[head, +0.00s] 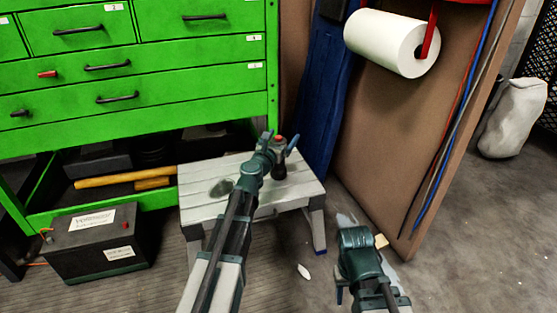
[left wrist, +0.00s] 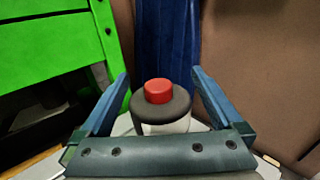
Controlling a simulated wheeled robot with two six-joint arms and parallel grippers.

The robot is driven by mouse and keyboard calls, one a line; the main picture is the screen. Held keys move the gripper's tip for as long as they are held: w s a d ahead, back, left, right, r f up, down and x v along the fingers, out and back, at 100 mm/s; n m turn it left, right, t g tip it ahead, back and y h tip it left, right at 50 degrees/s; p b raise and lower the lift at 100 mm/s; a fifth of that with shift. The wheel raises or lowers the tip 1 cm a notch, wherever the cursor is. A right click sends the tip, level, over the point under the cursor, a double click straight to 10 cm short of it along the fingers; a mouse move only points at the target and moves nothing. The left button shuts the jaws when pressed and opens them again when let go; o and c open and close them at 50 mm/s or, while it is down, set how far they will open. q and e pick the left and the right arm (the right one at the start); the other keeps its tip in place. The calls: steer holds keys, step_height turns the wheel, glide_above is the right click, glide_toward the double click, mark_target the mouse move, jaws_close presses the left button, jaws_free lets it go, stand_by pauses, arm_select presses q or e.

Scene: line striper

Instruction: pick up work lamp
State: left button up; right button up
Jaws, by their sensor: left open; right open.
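The work lamp (head: 279,170), a small dark upright thing with a red top, stands on the grey slatted stool near its back edge. In the left wrist view its red knob and dark round cap (left wrist: 158,92) show above a pale body, mostly hidden behind my gripper. My left gripper (head: 280,143) is open, with one blue finger on either side of the lamp; I cannot tell whether they touch it. My right gripper (head: 358,241) is low over the floor, right of the stool, away from the lamp; its fingers are hard to make out.
The stool (head: 310,188) also holds a dark grey oval thing (head: 221,188). A green drawer cabinet (head: 200,55) stands behind, with a wooden-handled mallet (head: 125,180) on its low shelf. A black battery (head: 97,243) sits left. A brown panel (head: 385,130) with a paper roll (head: 388,42) stands right.

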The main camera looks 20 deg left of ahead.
arm_select(q)
jaws_close()
stand_by(0.3)
steer(key=shift+r, duration=0.1)
